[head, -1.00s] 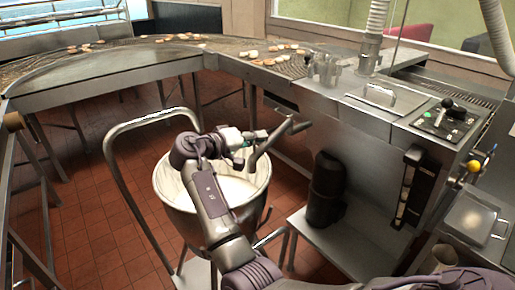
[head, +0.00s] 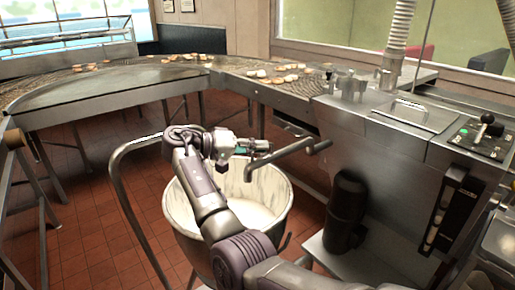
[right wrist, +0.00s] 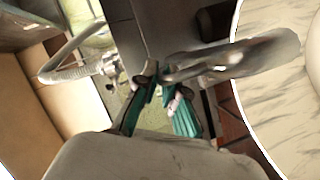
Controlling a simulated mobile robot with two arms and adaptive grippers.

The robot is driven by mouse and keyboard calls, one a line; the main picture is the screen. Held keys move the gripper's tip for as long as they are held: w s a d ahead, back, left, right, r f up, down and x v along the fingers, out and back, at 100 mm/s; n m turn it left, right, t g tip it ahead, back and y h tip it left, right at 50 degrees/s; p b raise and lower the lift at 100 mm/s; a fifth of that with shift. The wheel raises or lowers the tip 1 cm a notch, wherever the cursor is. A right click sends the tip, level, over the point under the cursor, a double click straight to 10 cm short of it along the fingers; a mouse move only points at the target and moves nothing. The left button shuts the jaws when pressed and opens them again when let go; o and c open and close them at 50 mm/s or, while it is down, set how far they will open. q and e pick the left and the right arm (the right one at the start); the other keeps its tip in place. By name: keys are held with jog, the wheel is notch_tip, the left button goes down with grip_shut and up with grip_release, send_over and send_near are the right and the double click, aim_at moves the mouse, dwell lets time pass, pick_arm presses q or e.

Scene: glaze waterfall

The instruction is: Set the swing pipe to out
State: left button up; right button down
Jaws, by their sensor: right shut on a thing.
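The swing pipe (head: 285,154) is a grey metal bent tube at the machine's side. Its free end points down over the right part of the white-lined bowl (head: 281,205). My right gripper (head: 268,147) is shut on the pipe from the left, above the bowl. In the right wrist view the gripper's green-padded fingers (right wrist: 156,80) meet at the pipe (right wrist: 235,60), which runs off to the right. The exact contact is partly hidden. My left gripper is not in view.
The steel machine (head: 378,150) stands at right, with a control panel (head: 483,137) and a black cylinder (head: 346,210) below. A bent tube rail (head: 128,195) stands left of the bowl. A curved conveyor (head: 120,80) carrying pastries runs behind. Tiled floor shows at left.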

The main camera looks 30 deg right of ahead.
jog(key=shift+f, duration=0.1)
jog(key=c, duration=1.3)
grip_release()
jog(key=shift+o, duration=0.2)
jog(key=v, duration=1.2)
